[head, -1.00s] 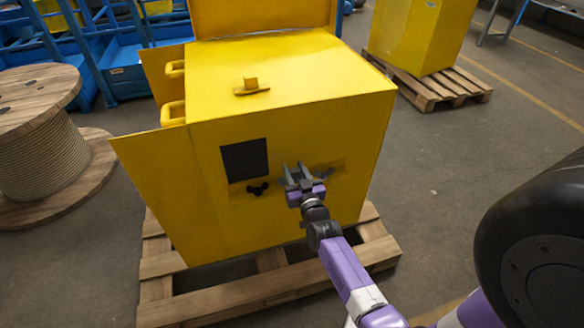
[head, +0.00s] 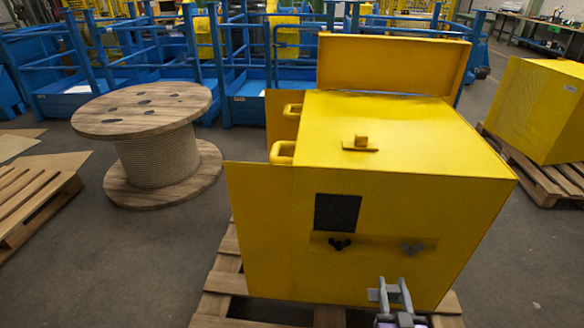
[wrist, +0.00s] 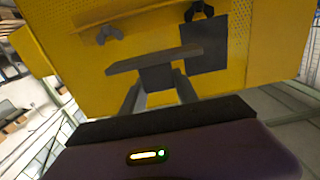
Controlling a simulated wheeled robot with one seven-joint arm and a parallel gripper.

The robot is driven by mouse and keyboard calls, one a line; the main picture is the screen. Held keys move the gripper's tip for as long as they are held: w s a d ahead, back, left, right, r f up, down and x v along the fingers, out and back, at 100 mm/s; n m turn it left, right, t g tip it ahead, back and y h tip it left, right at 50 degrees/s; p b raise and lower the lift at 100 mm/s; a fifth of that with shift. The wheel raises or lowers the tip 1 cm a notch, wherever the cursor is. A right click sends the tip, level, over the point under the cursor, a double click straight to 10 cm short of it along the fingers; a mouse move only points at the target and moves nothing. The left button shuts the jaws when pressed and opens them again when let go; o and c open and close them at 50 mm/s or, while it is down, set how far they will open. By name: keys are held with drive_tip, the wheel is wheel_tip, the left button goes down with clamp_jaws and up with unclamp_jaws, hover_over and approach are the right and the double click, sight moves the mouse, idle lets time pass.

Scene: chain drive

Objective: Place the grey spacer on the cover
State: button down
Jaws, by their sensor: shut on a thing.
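My gripper (head: 390,290) is in front of the lower front face of a yellow cabinet (head: 480,205). In the wrist view, my gripper (wrist: 158,88) is shut on a flat grey piece, which looks like the grey spacer (wrist: 160,58). The spacer is held crosswise at the fingertips, apart from the cabinet face as far as I can tell. A yellow strip (head: 375,244), possibly the cover, crosses the front, with a black wing nut (head: 340,243) at left and a grey wing nut (head: 412,248) at right. The wrist view shows both nuts beyond the spacer.
A dark square panel (head: 337,212) is above the strip. The cabinet's side door (head: 262,225) stands open at left and its lid (head: 395,65) is raised. A pallet (head: 215,305) is under it. A cable reel (head: 160,150) stands left, with floor between.

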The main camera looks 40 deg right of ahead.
drive_tip(key=shift+a+f, duration=0.1)
drive_tip(key=shift+f, duration=0.2)
drive_tip(key=w+a+n+t+y+p, duration=0.1)
drive_tip(key=w+a+n+t+y, duration=0.1)
drive_tip(key=a, duration=0.7)
drive_tip(key=w+a+r+n+t+y+p, duration=0.1)
drive_tip(key=w+a+n+t+y+p, duration=0.1)
drive_tip(key=w+a+n+y, duration=0.2)
drive_tip(key=w+a+n+t+y+p, duration=0.1)
drive_tip(key=w+a+y, duration=0.6)
drive_tip(key=a, duration=0.8)
drive_tip(key=w+n+t, duration=0.1)
drive_tip(key=w+n, duration=0.1)
drive_tip(key=w, duration=0.1)
drive_tip(key=shift+w+a+r+n+y, duration=0.2)
drive_tip(key=shift+r+n+y, duration=0.1)
drive_tip(key=shift+n, duration=0.1)
